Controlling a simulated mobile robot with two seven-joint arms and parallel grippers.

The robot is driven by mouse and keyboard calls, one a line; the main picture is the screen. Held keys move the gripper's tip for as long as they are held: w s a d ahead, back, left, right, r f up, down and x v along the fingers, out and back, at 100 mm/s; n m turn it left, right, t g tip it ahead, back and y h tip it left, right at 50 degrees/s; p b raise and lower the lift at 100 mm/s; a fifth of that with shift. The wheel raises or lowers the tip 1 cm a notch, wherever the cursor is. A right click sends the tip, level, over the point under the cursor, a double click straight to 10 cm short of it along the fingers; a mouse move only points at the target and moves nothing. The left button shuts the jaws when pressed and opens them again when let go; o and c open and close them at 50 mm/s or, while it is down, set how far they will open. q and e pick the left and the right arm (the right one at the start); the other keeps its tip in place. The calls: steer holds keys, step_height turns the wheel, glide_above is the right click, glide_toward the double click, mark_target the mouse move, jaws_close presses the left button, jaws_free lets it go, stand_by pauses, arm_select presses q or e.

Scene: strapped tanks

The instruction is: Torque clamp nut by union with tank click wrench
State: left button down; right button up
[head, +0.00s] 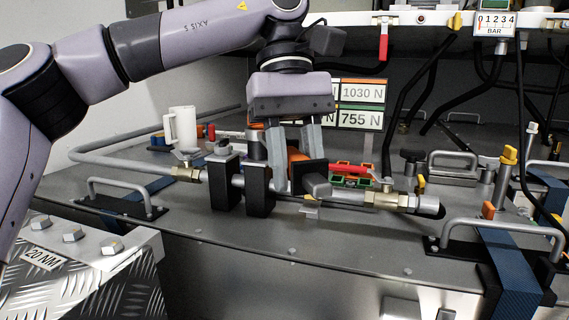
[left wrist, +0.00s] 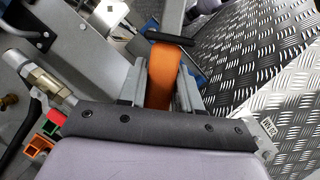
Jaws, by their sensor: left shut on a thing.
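My left gripper (head: 292,172) points down over the pipe on the tank top, its fingers shut on the orange handle of the click wrench (head: 297,155). The orange handle also shows between the fingers in the left wrist view (left wrist: 160,75). A dark plate and a grey rounded end show just in front of the fingers; I cannot tell whether they belong to the wrench. Two black clamp blocks (head: 259,190) stand around the pipe, just left of the fingers. Brass fittings (head: 385,199) sit on the pipe at both sides. The clamp nut is not clearly seen. My right gripper is out of view.
A white mug (head: 183,128) stands behind left. Signs reading 1030 N and 755 N (head: 360,118) stand behind. Blue straps (head: 508,262), grey handles and hanging black hoses crowd the right. A 20 NM plate (head: 45,258) is front left.

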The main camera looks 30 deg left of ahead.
arm_select(q)
steer(key=shift+s+a+m+g, duration=0.3)
steer(key=shift+s+a+m, duration=0.8)
steer(key=shift+s+a, duration=0.2)
steer(key=shift+a, duration=0.1)
steer(key=shift+s+a+m+y, duration=0.25)
steer(key=shift+s+a+m, duration=0.25)
steer(key=shift+a, duration=0.2)
steer(key=shift+s+a+m+y, duration=0.25)
steer(key=shift+s+a+m, duration=0.25)
steer(key=shift+a, duration=0.15)
steer(key=shift+s+a+m+g+y, duration=0.1)
steer(key=shift+s+a+m, duration=0.2)
steer(key=shift+a, duration=0.25)
steer(key=shift+s+a+m+g+y, duration=0.1)
steer(key=shift+s+a+m, duration=0.05)
steer(key=shift+a+m, duration=0.3)
steer(key=shift+s+a+m+g+y, duration=0.1)
steer(key=shift+s+a+m, duration=0.15)
steer(key=shift+a, duration=0.35)
